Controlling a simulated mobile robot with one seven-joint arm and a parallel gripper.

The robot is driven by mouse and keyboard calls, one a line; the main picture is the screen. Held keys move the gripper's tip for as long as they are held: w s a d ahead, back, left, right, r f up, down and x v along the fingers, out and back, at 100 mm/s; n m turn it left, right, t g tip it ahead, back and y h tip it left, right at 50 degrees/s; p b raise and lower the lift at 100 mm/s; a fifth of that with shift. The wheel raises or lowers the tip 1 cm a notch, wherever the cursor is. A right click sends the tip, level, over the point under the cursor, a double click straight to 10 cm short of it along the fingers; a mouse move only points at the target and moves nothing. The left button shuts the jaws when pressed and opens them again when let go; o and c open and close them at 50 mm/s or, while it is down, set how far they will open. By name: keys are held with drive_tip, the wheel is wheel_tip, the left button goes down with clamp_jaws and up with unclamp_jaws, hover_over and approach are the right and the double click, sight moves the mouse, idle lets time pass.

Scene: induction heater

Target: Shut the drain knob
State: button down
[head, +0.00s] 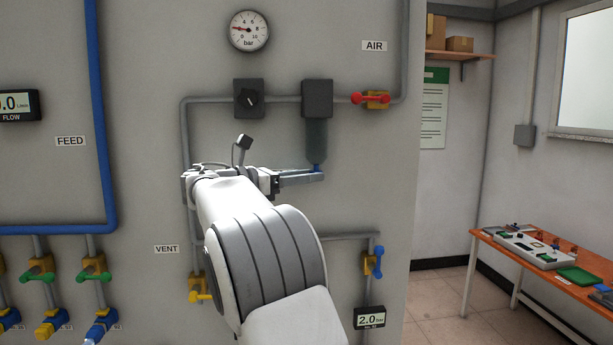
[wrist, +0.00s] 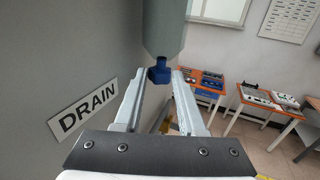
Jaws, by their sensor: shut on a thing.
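The drain knob (head: 318,167) is a small blue knob at the bottom of the dark filter bowl (head: 316,138) on the wall. In the wrist view the blue knob (wrist: 160,73) sits under the grey bowl (wrist: 164,28), between the tips of my two fingers. My gripper (head: 320,174) reaches in from the left and is shut on the knob at its fingertips. It also shows in the wrist view (wrist: 160,80). A DRAIN label (wrist: 83,110) is on the wall to the left. The far side of the knob is hidden.
A red valve handle (head: 370,98) and a black rotary knob (head: 249,98) flank the filter head above. A gauge (head: 249,31) is above. An orange workbench (head: 540,268) stands at the right.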

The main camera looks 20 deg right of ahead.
drive_tip(key=c, duration=0.5)
unclamp_jaws()
drive_tip(key=shift+s, duration=0.1)
drive_tip(key=shift+n+t+b, duration=0.3)
drive_tip(key=shift+t+b, duration=0.05)
drive_tip(key=shift+t, duration=0.15)
